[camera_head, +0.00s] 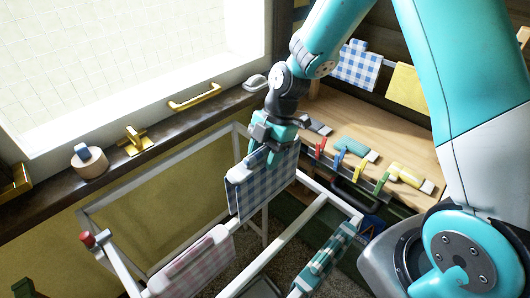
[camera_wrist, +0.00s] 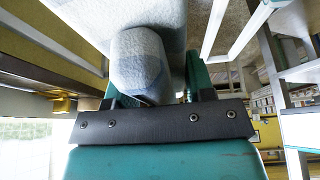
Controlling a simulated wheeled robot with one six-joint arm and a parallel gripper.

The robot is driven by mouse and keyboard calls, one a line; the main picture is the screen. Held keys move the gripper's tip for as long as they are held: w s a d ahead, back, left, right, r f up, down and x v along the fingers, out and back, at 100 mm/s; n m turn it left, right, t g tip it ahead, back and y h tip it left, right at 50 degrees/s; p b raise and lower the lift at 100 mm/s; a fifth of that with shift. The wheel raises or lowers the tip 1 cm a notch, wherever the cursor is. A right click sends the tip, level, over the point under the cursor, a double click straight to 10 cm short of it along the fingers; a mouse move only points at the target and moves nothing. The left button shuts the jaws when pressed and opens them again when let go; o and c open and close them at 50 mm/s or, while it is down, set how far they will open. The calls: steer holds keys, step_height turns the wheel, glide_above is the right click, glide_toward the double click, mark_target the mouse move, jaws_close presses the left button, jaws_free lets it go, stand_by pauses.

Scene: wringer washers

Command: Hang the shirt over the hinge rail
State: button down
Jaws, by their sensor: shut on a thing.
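A blue-and-white checked shirt (camera_head: 262,188) hangs folded below my gripper (camera_head: 268,150), beside the window sill. The gripper is shut on its rolled top edge. In the wrist view the shirt (camera_wrist: 140,60) shows as a pale blue roll between the teal fingers, with cloth spreading beyond it. The white drying rack (camera_head: 285,238) stands below, with several rails. The shirt is above the rack's far part, roughly in line with the rail bearing a pink checked cloth (camera_head: 195,262). The hinge rail cannot be told apart surely, and contact between shirt and rail cannot be told.
A teal plaid cloth (camera_head: 325,258) hangs on the rack's right rail. The sill holds a brass handle (camera_head: 195,96), a brass latch (camera_head: 135,140) and a round wooden piece (camera_head: 89,162). A wooden counter (camera_head: 375,130) at right carries coloured clips. The middle rail looks bare.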

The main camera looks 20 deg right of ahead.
steer(key=shift+f+b, duration=0.4)
steer(key=shift+f, duration=0.3)
steer(key=shift+f+b, duration=2.85)
steer(key=shift+f, duration=0.55)
steer(key=shift+f+b, duration=3.05)
steer(key=shift+f, duration=0.75)
steer(key=shift+c, duration=2)
jaws_free()
